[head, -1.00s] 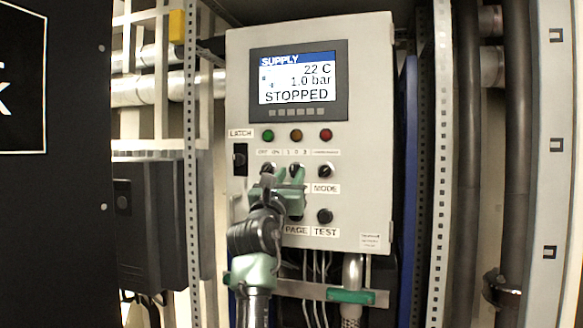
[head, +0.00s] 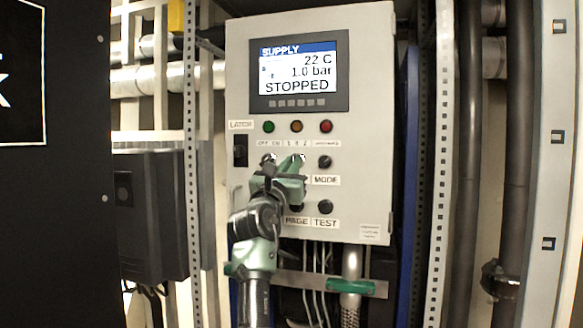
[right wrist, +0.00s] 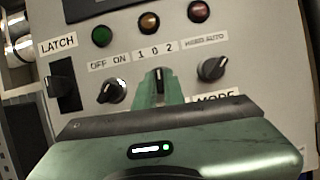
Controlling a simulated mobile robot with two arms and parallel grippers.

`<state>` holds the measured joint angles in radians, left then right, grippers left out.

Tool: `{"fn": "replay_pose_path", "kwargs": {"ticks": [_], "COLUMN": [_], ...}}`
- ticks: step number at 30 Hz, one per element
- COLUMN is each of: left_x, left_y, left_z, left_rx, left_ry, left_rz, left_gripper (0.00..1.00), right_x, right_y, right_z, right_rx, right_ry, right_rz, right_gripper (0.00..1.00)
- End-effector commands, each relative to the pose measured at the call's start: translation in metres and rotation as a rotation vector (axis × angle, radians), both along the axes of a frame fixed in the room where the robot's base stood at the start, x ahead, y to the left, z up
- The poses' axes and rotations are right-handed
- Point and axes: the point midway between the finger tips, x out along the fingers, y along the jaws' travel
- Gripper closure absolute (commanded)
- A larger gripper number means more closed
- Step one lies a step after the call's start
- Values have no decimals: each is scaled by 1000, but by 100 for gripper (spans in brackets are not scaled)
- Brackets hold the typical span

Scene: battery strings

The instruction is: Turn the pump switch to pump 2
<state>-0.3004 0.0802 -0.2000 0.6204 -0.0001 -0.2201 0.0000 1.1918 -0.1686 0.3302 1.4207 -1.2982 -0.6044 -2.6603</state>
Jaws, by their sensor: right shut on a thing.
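The pump switch (right wrist: 158,77) is the middle dark knob under the "1 0 2" label on the grey control panel (head: 350,120). My right gripper (right wrist: 158,92) is shut on this knob, with a green finger on each side of it. The knob looks close to upright, near the 0, but its pointer is partly hidden by the fingers. In the head view my right gripper (head: 291,168) covers most of the knob. The panel screen (head: 297,72) reads "SUPPLY", 22 C, 1.0 bar, "STOPPED". My left gripper is not in view.
The OFF/ON knob (right wrist: 111,91) is close on the left, and the mode knob (right wrist: 212,68) is on the right. Green, amber and red lamps sit above. The latch (head: 240,151) is at the panel's left edge. PAGE and TEST buttons are below.

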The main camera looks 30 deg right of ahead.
Motion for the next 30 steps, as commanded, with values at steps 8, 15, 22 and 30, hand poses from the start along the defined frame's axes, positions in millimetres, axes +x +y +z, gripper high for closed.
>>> {"fn": "replay_pose_path", "kwargs": {"ticks": [8,15,22,30], "left_x": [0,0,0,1], "left_y": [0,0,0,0], "left_z": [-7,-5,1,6], "left_rx": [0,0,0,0], "left_ry": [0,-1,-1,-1], "left_rz": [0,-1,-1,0], "left_gripper": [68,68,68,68], "right_x": [1,2,3,3], "right_y": [1,2,2,2], "right_z": [0,2,3,3], "right_rx": [119,254,366,450], "right_ry": [-142,-299,-428,-527], "right_rz": [-3,-2,-2,-1], "right_gripper": [100,100,100,100]}}
